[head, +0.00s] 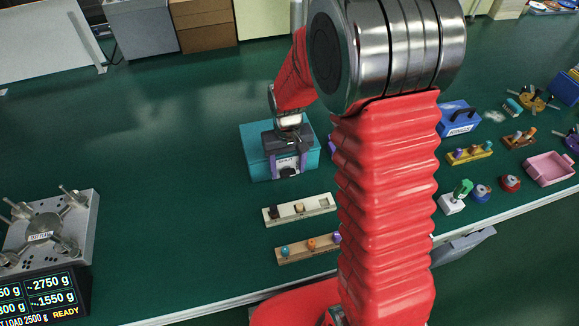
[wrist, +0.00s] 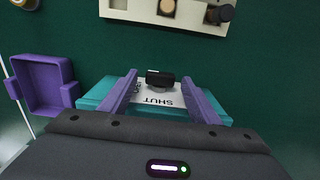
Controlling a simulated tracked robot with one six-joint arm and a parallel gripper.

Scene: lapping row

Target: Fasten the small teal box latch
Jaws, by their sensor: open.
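The small teal box (head: 253,158) stands on the green bench, below my gripper (head: 287,166). In the wrist view the teal box (wrist: 95,103) shows beyond my gripper's dark body. A white plate (wrist: 156,98) with a black knob (wrist: 160,77) is on the box; the word SHUT appears upside down on it. My gripper (wrist: 160,82) is open, its two purple fingers on either side of the plate and knob. I cannot tell whether the fingers touch the knob. My gripper hides much of the box.
A purple tray (wrist: 38,85) lies beside the box. A pale board with knobs (head: 288,212) and a tan board with colored knobs (head: 297,251) lie nearer the bench edge. A metal fixture (head: 50,228) stands left. Several small items are at right. The bench left of the box is clear.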

